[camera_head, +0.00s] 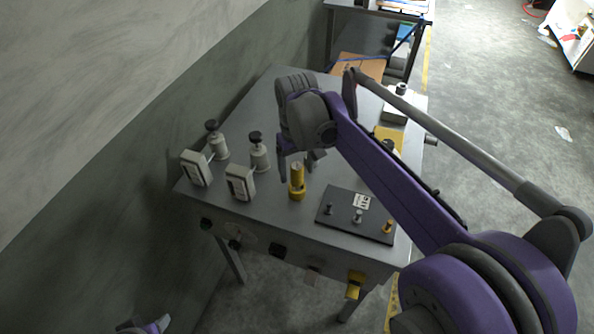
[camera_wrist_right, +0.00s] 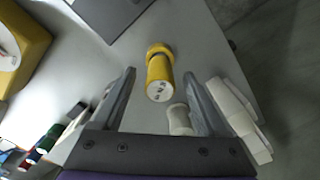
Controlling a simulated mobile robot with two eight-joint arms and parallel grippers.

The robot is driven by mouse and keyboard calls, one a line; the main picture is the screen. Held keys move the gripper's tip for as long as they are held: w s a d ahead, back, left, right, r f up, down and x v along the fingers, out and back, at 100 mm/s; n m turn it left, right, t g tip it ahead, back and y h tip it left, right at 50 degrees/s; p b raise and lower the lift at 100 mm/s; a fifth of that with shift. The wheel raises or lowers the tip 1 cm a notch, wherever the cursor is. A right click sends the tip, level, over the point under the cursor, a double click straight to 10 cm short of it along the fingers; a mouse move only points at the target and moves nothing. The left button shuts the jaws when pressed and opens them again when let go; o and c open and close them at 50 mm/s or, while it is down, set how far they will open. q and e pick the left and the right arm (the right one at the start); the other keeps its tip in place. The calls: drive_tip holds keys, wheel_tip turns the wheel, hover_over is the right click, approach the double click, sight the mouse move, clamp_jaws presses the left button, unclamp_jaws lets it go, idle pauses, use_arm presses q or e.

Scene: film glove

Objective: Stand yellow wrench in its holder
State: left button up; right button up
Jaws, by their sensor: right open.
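A yellow cylindrical tool with a wider collar, which I take for the yellow wrench (camera_head: 297,184), stands upright on the grey table. In the right wrist view its round pale end face (camera_wrist_right: 160,91) points toward the camera. My right gripper (camera_head: 298,171) is open just behind and above it. In the wrist view the tool shows beyond and between the fingertips (camera_wrist_right: 160,74), with no clear contact. A dark plate (camera_head: 340,222) with several short pegs, one yellow, lies to its right; I cannot tell whether this is the holder. My left gripper (camera_head: 148,327) barely shows at the bottom left.
Two white boxes (camera_head: 240,183) and two pale black-topped cylinders (camera_head: 259,154) stand left of the tool. A yellow block (camera_head: 389,137) lies farther back, partly behind my right arm. The wall runs along the table's left side. Bare tabletop shows around the tool.

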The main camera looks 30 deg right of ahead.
wheel_tip(320, 180, up, 9)
drive_tip(key=shift+r+p, duration=0.2)
drive_tip(key=shift+p, duration=0.1)
use_arm(q)
drive_tip(key=shift+w+r, duration=0.15)
drive_tip(key=shift+r, duration=0.3)
use_arm(e)
drive_tip(key=shift+s, duration=0.1)
